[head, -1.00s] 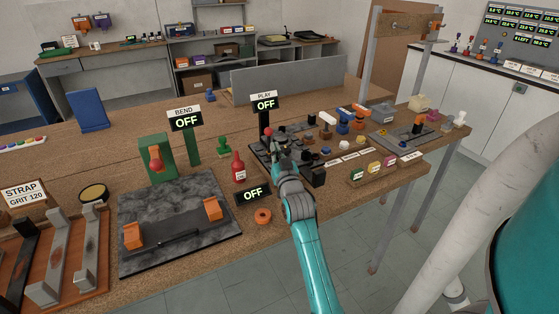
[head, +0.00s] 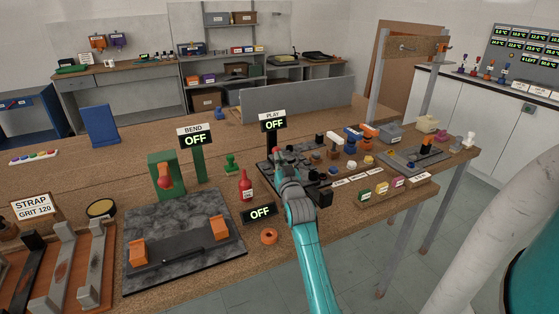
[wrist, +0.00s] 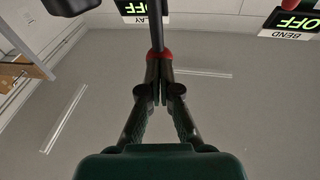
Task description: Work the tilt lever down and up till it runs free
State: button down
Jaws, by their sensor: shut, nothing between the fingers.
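The tilt lever (wrist: 156,25) is a dark rod with a red knob (wrist: 160,54) at its end, seen in the wrist view. My gripper (wrist: 160,98) is shut with nothing between its fingers; its tips are at the red knob, and I cannot tell whether they touch it.
A BEND sign (head: 195,140) and a low display (head: 260,213) also read OFF. A red bottle (head: 245,188) and an orange ring (head: 269,236) are left of my arm. Small parts and label blocks crowd the bench on the right.

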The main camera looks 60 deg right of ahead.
jog(key=shift+w+d+r, duration=0.15)
jog(key=shift+w+r, duration=0.05)
jog(key=shift+w, duration=0.1)
jog(key=shift+w+d+r+n+g+y, duration=0.2)
jog(key=shift+w+d+g+y, duration=0.15)
jog(key=shift+w+g+y, duration=0.25)
jog(key=shift+w+d+r+n+g+y, duration=0.2)
jog(key=shift+w+d+g+y, duration=0.1)
jog(key=shift+w+g+y, duration=0.25)
jog(key=w+d+f+n+g+y, duration=0.1)
jog(key=w+d+f+g+y, duration=0.1)
jog(key=w+d+g+y, duration=0.1)
jog(key=shift+w+d+f+g+y, duration=0.3)
jog(key=shift+w+g+y, duration=0.35)
jog(key=shift+w+g, duration=0.75)
jog(key=shift+d+r, duration=0.1)
jog(key=shift+r, duration=0.1)
